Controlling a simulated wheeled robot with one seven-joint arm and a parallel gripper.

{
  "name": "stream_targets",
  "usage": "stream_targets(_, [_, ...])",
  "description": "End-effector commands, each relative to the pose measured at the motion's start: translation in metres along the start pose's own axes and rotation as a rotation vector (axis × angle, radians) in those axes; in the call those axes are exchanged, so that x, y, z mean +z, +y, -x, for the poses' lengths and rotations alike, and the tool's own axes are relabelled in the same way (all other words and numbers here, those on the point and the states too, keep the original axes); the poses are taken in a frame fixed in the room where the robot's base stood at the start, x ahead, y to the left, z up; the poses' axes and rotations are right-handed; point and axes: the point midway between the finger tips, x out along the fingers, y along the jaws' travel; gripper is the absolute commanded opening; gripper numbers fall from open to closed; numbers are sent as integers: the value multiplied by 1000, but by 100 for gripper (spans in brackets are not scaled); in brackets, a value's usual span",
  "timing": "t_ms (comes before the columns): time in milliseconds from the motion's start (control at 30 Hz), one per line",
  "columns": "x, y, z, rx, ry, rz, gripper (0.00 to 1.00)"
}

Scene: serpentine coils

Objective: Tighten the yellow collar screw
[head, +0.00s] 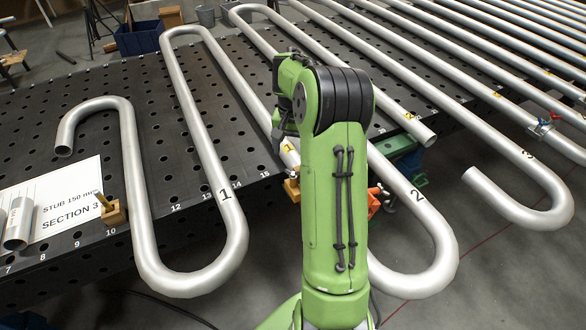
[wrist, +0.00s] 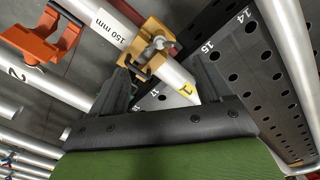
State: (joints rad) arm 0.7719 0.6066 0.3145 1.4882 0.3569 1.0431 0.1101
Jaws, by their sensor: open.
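A yellow collar (wrist: 148,38) shows in the wrist view, around a silver pipe that carries a yellow label (wrist: 186,89). A grey metal piece sits at the collar's middle and a dark bar (wrist: 136,68) at its side; which one is the screw I cannot tell. In the head view a small part of the yellow collar (head: 291,187) shows at the left of my arm, at the table's edge; the arm hides the rest. My gripper (wrist: 163,82) is open in the wrist view, its two dark fingers apart on either side of the labelled pipe, with the collar beyond the fingertips.
An orange clamp (wrist: 38,42) stands left of the collar in the wrist view. Bent silver pipes, such as pipe 1 (head: 195,120), cross the perforated black table (head: 240,60). A yellow block with a rod (head: 114,213) stands at left by a paper sheet (head: 62,207).

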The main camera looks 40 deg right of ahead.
Motion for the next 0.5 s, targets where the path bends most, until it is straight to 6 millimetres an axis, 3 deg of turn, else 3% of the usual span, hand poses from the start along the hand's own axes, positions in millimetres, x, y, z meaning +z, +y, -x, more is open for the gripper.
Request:
stream_targets(33, [1, 1, -16, 1, -5, 0, 79])
stream_targets(200, [1, 0, -54, 1, -4, -2, 79])
stream_targets(333, [0, 0, -72, 0, -1, -2, 79])
stream_targets(500, [0, 0, -78, 0, 1, -2, 79])
